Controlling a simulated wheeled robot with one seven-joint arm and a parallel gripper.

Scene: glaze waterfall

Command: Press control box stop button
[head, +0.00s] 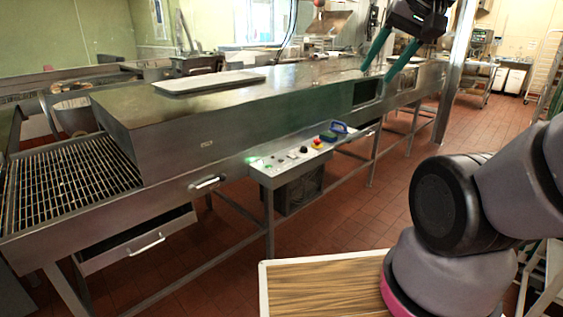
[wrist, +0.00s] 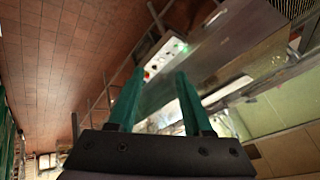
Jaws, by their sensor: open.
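The control box (head: 275,171) is a pale panel on the front side of the long steel machine. It carries small buttons, a green light at its left, a black knob (head: 303,149) and a red button on yellow (head: 317,143) near its right end. My gripper (head: 383,67) is open and empty, with two green fingers, high above the machine's right part and apart from the panel. In the wrist view the panel (wrist: 166,56) lies beyond the fingers (wrist: 157,82), with a red spot at its near end. Which button is the stop button is not labelled legibly.
The steel machine (head: 230,105) runs across the view, with a wire conveyor (head: 70,185) at its left end. A blue item (head: 338,127) sits beside the red button. A flat tray (head: 208,81) lies on top. The tiled floor (head: 335,215) before the panel looks clear.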

